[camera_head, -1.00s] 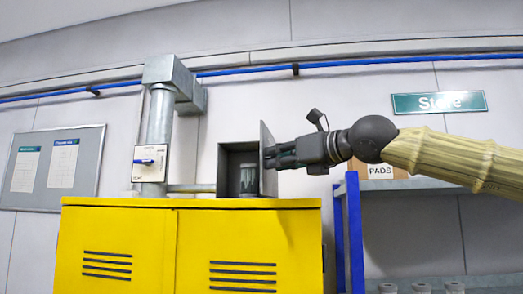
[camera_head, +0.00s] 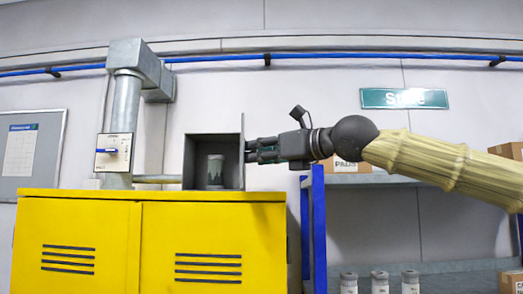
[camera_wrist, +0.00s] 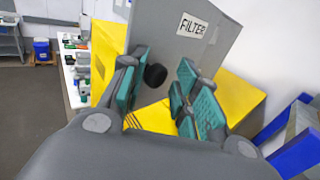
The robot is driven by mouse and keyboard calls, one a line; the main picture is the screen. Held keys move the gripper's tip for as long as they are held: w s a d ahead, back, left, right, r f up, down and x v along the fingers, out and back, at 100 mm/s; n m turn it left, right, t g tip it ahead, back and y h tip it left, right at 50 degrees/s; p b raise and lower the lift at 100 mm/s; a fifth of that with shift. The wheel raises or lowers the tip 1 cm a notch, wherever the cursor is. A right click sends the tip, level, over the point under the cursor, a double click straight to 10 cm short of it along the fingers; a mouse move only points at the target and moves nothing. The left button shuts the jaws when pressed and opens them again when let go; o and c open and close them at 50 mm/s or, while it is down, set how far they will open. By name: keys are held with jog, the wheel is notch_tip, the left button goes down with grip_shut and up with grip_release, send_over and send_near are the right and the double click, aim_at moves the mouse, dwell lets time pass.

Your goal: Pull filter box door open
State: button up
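The filter box (camera_head: 190,160) is a dark grey open-fronted box on the yellow cabinet in the head view. A grey canister (camera_head: 215,171) stands inside it. Its door (camera_head: 242,152) stands open at the box's right side, seen nearly edge-on. In the wrist view the door (camera_wrist: 172,38) shows a FILTER label and a round black knob (camera_wrist: 155,75). My gripper (camera_head: 250,150) is just right of the door. Its teal-padded fingers (camera_wrist: 160,88) are apart in the wrist view, with the knob between them, closer to the left finger. Contact with the knob cannot be told.
The yellow cabinet (camera_head: 140,240) is below the box. A grey duct (camera_head: 123,120) and a switch panel (camera_head: 114,152) are to the left. A blue-framed shelf (camera_head: 313,225) with canisters and cartons stands right, below my arm. A blue pipe (camera_head: 340,57) crosses the wall above.

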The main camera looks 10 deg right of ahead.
jog(key=shift+o, duration=1.4)
jog(key=shift+w+d+r, duration=0.25)
jog(key=shift+w+r, duration=0.1)
jog(key=shift+r, duration=0.1)
jog(key=shift+w+a+f, duration=0.1)
jog(key=shift+f, duration=0.3)
jog(key=v, duration=1.2)
